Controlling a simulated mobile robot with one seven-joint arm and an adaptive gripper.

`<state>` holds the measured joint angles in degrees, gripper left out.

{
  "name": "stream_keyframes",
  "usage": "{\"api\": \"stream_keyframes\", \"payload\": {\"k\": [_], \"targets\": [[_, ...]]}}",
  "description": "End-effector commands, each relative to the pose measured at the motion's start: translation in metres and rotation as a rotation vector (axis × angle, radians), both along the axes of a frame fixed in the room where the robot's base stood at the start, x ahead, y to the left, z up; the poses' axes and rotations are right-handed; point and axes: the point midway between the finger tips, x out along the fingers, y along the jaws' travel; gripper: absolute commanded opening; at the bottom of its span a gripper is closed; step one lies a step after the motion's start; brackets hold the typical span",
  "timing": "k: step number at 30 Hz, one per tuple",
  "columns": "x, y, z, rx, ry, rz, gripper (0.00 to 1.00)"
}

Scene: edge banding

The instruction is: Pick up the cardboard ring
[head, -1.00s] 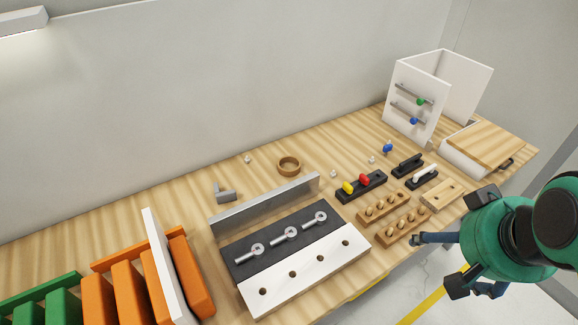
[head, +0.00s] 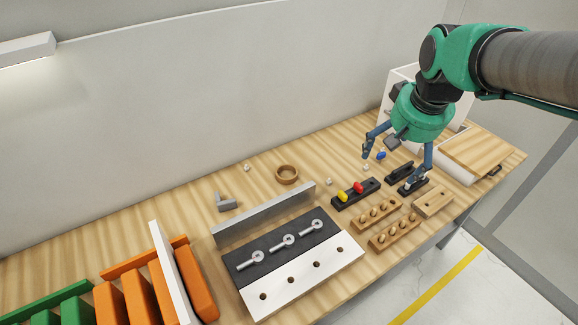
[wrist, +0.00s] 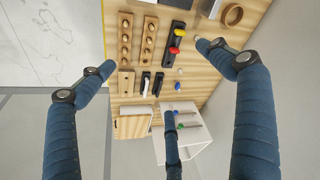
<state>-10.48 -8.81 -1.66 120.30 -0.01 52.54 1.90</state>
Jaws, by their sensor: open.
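The cardboard ring (head: 287,174) is a brown, open-topped ring lying flat on the wooden bench behind the metal rail. In the wrist view the ring (wrist: 232,15) shows at the top right, beyond a fingertip and apart from it. My gripper (head: 396,166) is open and empty, pointing down above the right part of the bench, to the right of the ring. In the wrist view its blue fingers (wrist: 165,75) are spread wide, with nothing between them held.
A metal rail (head: 265,215) stands in front of the ring. A grey bracket (head: 226,202) lies left. A white cabinet (head: 399,78) is behind my gripper.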

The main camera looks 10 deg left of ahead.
Motion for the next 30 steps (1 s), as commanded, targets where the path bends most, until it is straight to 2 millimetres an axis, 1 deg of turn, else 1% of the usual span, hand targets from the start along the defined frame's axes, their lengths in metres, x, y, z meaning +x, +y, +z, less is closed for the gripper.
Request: {"api": "stream_keyframes", "payload": {"k": [1, 3, 9, 14, 18, 23, 30], "targets": [[0.012, 0.008, 0.002, -0.001, 0.012, 0.009, 0.91], [0.026, 0.018, 0.0, -0.003, 0.025, 0.019, 0.91], [0.068, 0.048, -0.005, -0.009, 0.058, 0.049, 0.91], [0.099, 0.074, -0.015, -0.015, 0.085, 0.071, 0.91], [0.125, 0.098, -0.027, -0.021, 0.109, 0.091, 0.91], [0.152, 0.126, -0.044, -0.029, 0.135, 0.114, 0.91], [0.187, 0.172, -0.076, -0.042, 0.175, 0.148, 0.91]]}}
